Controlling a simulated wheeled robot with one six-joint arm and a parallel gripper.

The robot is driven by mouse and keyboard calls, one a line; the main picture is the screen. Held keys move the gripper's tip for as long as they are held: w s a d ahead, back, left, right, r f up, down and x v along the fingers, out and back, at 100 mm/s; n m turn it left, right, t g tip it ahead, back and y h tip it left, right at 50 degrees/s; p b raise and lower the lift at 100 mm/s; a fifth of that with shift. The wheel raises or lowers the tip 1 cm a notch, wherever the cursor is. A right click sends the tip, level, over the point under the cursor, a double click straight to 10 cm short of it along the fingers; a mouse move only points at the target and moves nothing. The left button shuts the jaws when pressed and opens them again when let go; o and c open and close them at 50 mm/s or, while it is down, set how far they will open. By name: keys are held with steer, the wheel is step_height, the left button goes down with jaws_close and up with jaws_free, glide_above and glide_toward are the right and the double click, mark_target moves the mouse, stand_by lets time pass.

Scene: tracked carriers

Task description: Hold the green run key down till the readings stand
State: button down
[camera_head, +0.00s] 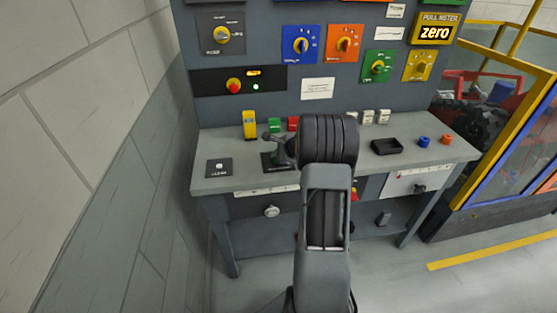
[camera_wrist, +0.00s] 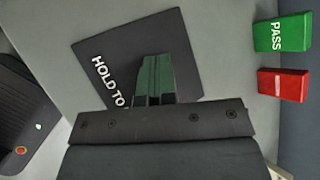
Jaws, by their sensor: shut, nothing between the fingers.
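My gripper (camera_wrist: 155,78) is shut and points down over a dark plate (camera_wrist: 187,55) lettered "HOLD TO" in the wrist view. A dark green shape shows at the fingertips; I cannot tell key from fingers, nor whether it is touched or pressed down. In the head view my gripper (camera_head: 277,157) is over the same dark plate (camera_head: 267,162) on the bench, and my arm covers much around it. A small orange lit display (camera_head: 254,73) is on the back panel, too small to read.
A green PASS block (camera_wrist: 283,33) and a red block (camera_wrist: 284,84) stand near the plate. A red knob (camera_head: 233,86) is on the panel.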

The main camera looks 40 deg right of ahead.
steer(key=shift+r, duration=0.1)
stand_by(0.5)
steer(key=shift+r+p, duration=0.65)
steer(key=shift+r, duration=0.15)
steer(key=shift+r+p, duration=1.95)
steer(key=shift+r, duration=0.6)
